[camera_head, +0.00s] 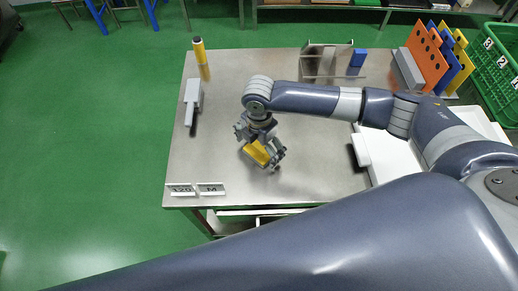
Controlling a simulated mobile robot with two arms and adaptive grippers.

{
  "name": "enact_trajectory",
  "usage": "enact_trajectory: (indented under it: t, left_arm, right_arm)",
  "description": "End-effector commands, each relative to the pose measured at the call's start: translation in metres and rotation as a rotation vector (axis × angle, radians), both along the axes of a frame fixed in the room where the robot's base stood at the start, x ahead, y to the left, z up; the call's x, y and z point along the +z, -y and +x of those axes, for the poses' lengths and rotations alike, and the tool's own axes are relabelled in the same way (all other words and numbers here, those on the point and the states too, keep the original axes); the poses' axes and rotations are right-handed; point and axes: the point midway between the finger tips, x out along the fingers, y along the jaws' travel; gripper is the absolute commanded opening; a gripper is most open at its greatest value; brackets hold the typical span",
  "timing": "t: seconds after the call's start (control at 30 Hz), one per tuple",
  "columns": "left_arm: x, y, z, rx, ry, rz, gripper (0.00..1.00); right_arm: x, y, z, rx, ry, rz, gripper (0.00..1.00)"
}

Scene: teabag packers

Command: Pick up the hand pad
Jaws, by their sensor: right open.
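A yellow block (256,153), which may be the hand pad, is at the middle of the metal table (225,130). My right gripper (263,158) points down over it, with its fingers around or beside the block. The fingers are open, and the wrist and fingers hide part of the block. I cannot tell whether the fingers touch it. My left gripper is out of view.
A grey device (193,96) and a yellow cylinder (200,55) stand at the table's left. A metal holder (323,62) and blue block (358,58) are at the back. Signs (196,189) stand front left. Boards (426,56) and a green crate (492,70) are right.

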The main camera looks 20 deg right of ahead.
Motion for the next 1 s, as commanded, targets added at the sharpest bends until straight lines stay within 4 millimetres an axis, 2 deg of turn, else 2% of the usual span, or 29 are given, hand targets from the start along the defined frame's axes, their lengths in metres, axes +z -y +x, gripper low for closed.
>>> enact_trajectory:
  t: [0.07, 0.2, 0.27, 0.3, 0.37, 0.4, 0.77, 1.0]
  left_arm:
    - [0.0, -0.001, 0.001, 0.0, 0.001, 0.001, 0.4]
    - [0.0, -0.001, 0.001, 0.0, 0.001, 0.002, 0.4]
    - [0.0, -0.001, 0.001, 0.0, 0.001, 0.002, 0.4]
    - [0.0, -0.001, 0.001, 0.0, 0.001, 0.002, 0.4]
    - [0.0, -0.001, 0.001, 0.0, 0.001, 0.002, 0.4]
    - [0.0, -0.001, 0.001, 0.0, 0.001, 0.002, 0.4]
    - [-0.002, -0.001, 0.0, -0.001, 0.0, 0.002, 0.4]
    - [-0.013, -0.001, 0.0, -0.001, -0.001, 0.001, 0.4]
  right_arm:
    - [0.0, 0.0, 0.0, 0.0, 0.0, 0.0, 0.96]
    - [0.0, 0.0, 0.0, 0.0, 0.0, 0.0, 0.64]
    - [0.0, 0.0, 0.0, -0.001, -0.001, 0.0, 0.51]
    - [0.0, 0.0, 0.0, -0.001, -0.001, 0.0, 0.47]
    - [0.0, 0.0, 0.0, -0.001, -0.001, 0.0, 0.47]
    - [0.0, 0.0, 0.0, -0.001, -0.001, 0.0, 0.43]
    - [0.005, 0.0, 0.0, -0.001, -0.001, 0.0, 0.43]
    - [0.036, 0.002, -0.002, 0.0, 0.001, 0.0, 0.43]
